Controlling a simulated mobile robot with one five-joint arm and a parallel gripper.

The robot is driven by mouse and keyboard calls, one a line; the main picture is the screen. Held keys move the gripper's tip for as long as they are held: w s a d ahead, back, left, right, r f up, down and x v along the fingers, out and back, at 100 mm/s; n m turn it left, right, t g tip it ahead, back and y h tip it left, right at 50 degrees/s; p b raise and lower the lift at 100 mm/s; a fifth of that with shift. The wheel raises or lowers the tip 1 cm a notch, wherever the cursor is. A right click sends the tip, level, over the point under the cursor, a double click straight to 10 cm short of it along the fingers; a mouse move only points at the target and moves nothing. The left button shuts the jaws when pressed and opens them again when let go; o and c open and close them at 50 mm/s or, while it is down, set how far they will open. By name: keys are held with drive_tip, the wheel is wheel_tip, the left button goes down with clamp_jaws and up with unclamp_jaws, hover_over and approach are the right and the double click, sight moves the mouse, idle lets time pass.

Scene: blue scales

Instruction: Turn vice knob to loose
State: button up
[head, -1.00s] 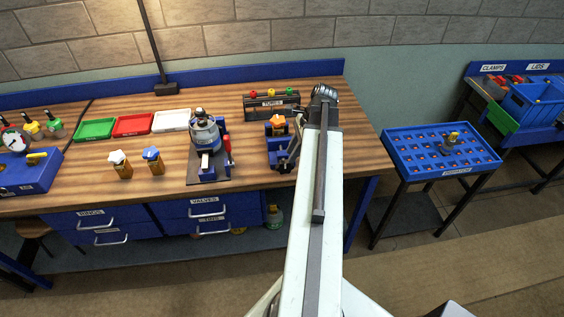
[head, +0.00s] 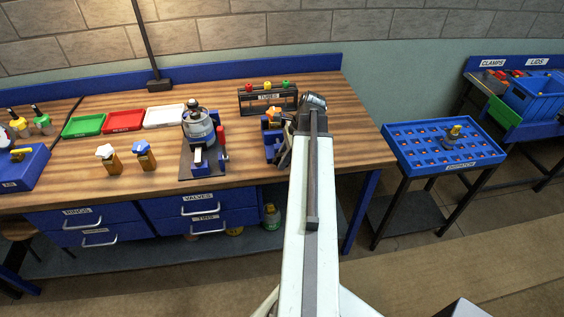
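A small blue vice (head: 270,151) stands on the wooden workbench, just left of the end of my arm. An orange knob (head: 273,114) sits on its top. My gripper (head: 283,149) is at the vice's right side, low beside it and below the knob. Its dark fingers are small and partly hidden by my white arm, so I cannot tell whether they are open or touch the vice. The right part of the vice is covered by my gripper.
A black rack labelled TUBES (head: 268,99) stands behind the vice. A grey pot device with a red handle (head: 199,133) stands to its left. Two small knobbed bottles (head: 146,158) are farther left. A blue perforated table (head: 405,158) stands apart at right.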

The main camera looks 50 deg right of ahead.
clamp_jaws()
idle(1.5)
unclamp_jaws()
drive_tip(key=shift+r, duration=0.1)
drive_tip(key=p+v, duration=0.7)
drive_tip(key=v, duration=0.1)
drive_tip(key=shift+w+a, duration=0.1)
